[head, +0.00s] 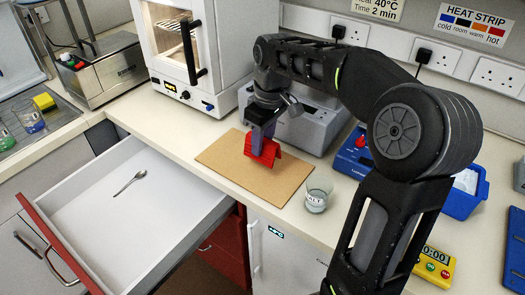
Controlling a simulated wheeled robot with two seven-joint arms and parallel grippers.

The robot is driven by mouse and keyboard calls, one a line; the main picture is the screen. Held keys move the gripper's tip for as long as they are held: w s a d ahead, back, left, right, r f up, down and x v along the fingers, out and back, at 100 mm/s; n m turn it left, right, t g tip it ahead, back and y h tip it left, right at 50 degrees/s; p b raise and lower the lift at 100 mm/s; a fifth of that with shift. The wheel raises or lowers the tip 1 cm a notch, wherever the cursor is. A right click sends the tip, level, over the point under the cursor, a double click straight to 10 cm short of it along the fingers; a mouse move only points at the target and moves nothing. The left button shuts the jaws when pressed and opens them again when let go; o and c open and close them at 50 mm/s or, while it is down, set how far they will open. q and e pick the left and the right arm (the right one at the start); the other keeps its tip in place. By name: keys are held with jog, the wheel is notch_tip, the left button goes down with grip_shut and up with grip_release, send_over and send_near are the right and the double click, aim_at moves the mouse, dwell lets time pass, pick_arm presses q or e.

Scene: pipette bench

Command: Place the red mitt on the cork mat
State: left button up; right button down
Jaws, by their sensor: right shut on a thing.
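The red mitt (262,152) is over the cork mat (238,177), toward the mat's back right part. My right gripper (264,137) comes down from above and is shut on the mitt. I cannot tell whether the mitt touches the mat or hangs just above it. The tan mat lies flat on the white bench top. My left gripper is not in view.
A glass beaker (317,196) stands just right of the mat. A grey device (305,125) stands behind it, and a white oven (190,50) is at the back. An open drawer (130,215) with a spoon (130,182) juts out at the front left. A yellow timer (434,266) is at the right.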

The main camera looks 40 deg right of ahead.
aim_at(267, 141)
jog(key=shift+f, duration=1.85)
jog(key=shift+f, duration=0.15)
jog(key=c, duration=1)
grip_release()
jog(key=r, duration=0.4)
jog(key=s+r, duration=0.1)
jog(key=r, duration=0.3)
jog(key=r+p, duration=0.1)
jog(key=r, duration=0.3)
jog(key=shift+s+d+r, duration=0.15)
jog(key=shift+s+d, duration=0.05)
